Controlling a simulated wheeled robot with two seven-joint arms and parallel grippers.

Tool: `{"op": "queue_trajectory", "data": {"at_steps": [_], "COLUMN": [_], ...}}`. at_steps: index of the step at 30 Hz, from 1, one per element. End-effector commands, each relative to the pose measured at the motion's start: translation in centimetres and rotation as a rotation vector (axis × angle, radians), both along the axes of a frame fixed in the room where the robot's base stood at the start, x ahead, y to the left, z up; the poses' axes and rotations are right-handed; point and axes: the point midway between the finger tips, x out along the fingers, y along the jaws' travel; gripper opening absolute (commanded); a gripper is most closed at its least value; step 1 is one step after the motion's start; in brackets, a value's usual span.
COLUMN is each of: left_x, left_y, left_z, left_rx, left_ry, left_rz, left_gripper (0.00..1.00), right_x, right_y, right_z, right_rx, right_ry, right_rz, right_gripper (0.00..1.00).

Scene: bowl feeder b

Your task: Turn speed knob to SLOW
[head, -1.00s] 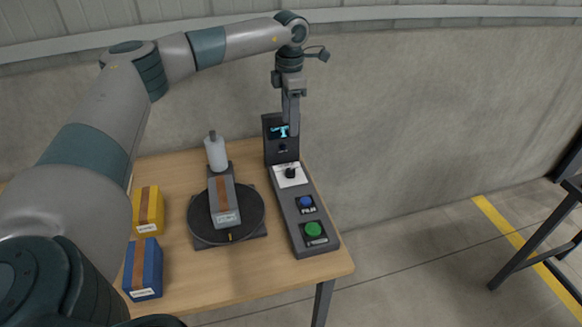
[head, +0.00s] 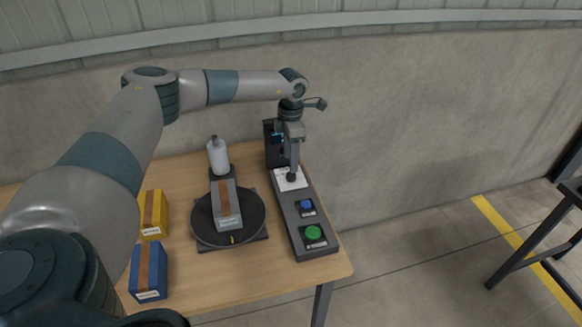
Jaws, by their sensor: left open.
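The black speed knob (head: 291,177) sits on a white plate (head: 289,184) near the back of the dark control panel (head: 299,222). My left gripper (head: 292,172) points down from above, with its fingertips at the knob. The fingers hide much of the knob, and I cannot tell whether they touch it or which way it points. The gripper is open. My right gripper is not in view.
A blue button (head: 306,205) and a green button (head: 313,232) lie in front of the knob. Yellow (head: 148,215) and blue (head: 144,270) boxes stand further left.

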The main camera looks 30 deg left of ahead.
Motion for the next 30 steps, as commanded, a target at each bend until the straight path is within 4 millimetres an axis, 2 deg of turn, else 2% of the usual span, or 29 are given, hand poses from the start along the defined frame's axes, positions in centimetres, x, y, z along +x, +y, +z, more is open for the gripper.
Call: {"op": "queue_trajectory", "data": {"at_steps": [6, 12, 24, 25, 27, 30], "left_x": [0.0, 0.0, 0.0, 0.0, 0.0, 0.0], "left_y": [0.0, 0.0, 0.0, 0.0, 0.0, 0.0], "left_z": [-3.4, -5.4, -5.9, -5.9, -5.9, -5.9], "left_rx": [0.001, 0.001, 0.0, 0.0, 0.0, 0.0], "left_ry": [0.002, 0.001, 0.0, 0.0, 0.0, 0.0], "left_rz": [-0.001, 0.001, -0.001, -0.001, -0.001, 0.0], "left_gripper": [0.44, 0.44, 0.44, 0.39, 0.22, 0.03], "right_x": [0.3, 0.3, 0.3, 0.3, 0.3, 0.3], "right_y": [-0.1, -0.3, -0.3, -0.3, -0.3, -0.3], "right_z": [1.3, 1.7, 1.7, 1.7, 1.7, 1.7], "right_rx": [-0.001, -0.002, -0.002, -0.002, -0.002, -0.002], "right_ry": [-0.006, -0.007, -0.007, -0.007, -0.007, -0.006], "right_rz": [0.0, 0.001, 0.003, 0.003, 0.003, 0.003], "right_gripper": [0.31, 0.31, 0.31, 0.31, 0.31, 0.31]}}
